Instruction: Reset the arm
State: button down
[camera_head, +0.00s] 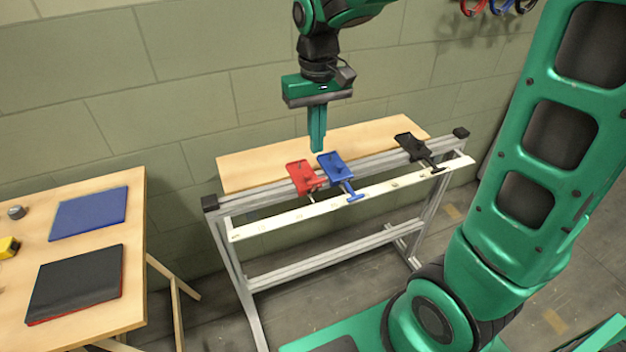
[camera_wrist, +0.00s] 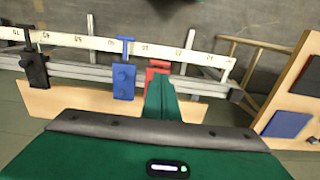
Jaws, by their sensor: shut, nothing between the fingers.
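My gripper (camera_head: 318,148) is green and points straight down above the wooden top of the metal-framed bench. Its fingers are shut together with nothing between them. In the wrist view, my gripper (camera_wrist: 161,84) covers part of the red clamp (camera_wrist: 154,70). In the head view, the red clamp (camera_head: 302,178) and the blue clamp (camera_head: 338,172) sit side by side on the bench's front rail, just below and in front of the fingertips. A black clamp (camera_head: 413,148) sits farther right on the rail. My gripper appears apart from all of them.
A white numbered strip (camera_head: 270,222) runs along the bench front. A wooden table (camera_head: 137,262) at left holds a blue mat (camera_head: 88,213), a black mat (camera_head: 75,282) and a yellow tool (camera_head: 8,247). A block wall (camera_head: 190,70) stands behind. Red, blue and black loops hang at upper right.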

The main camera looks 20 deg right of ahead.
dwell(0.3)
jog(key=s+d+f+m, duration=0.1)
jog(key=s+d+m, duration=0.2)
jog(key=s+d, duration=0.5)
jog(key=s+d+f+m, duration=0.1)
jog(key=s+d+m, duration=0.2)
jog(key=s+d, duration=0.6)
jog(key=s, duration=0.6)
jog(key=shift+w+f, duration=0.25)
jog(key=shift+w, duration=0.35)
